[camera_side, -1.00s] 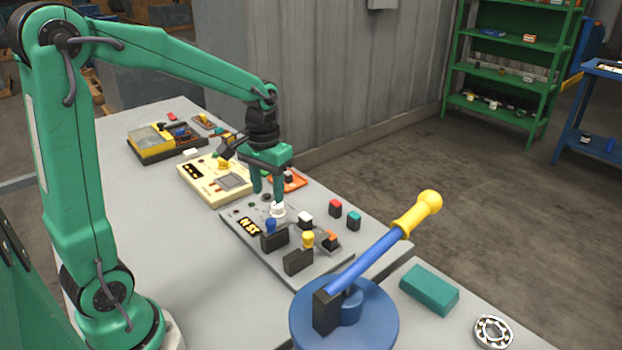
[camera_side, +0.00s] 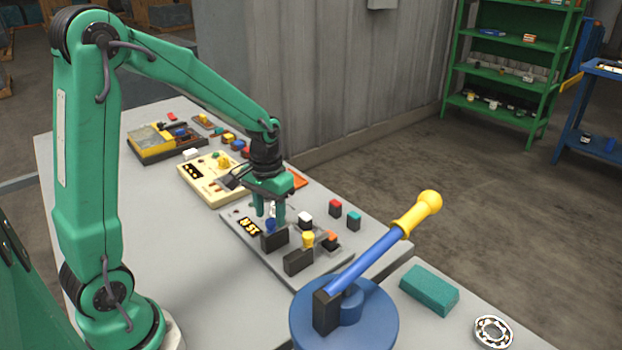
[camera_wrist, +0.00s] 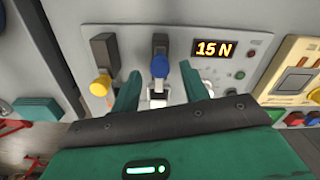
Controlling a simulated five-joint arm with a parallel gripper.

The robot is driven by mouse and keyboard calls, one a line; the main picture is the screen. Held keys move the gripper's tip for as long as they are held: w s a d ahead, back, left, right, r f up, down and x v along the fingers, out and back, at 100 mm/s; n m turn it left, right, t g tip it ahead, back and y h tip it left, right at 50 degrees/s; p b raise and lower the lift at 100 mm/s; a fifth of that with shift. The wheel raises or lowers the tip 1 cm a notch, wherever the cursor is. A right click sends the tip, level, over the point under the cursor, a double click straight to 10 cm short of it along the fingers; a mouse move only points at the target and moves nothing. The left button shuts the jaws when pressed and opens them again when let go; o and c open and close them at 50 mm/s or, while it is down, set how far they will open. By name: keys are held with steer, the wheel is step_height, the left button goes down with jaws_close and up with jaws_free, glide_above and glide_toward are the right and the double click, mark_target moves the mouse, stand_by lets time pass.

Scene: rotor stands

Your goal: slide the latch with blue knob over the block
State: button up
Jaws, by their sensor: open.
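The blue knob (camera_side: 268,225) is on the grey panel (camera_side: 238,226), beside a dark upright block (camera_side: 275,241). In the wrist view the blue knob (camera_wrist: 160,67) shows between the fingertips, with the dark block (camera_wrist: 160,43) just beyond it. A white piece (camera_wrist: 157,99) sits between the fingers, nearer my palm. My gripper (camera_side: 270,214) is open, pointing down at the panel around the knob; it also shows in the wrist view (camera_wrist: 160,75). Whether a finger touches the knob cannot be told. The latch bar is largely hidden.
A yellow knob (camera_side: 308,240) and second dark block (camera_side: 298,262) stand close by. A lit display (camera_wrist: 226,48) reads 15 N. A blue lever with yellow handle (camera_side: 415,214) rises at the front.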

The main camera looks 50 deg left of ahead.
mark_target(286, 223)
steer(key=shift+f, duration=0.65)
steer(key=shift+c, duration=0.5)
jaws_close()
steer(key=shift+w, duration=2.1)
steer(key=shift+o, duration=0.5)
jaws_free()
steer(key=shift+s+r, duration=0.1)
step_height(286, 223, up, 8)
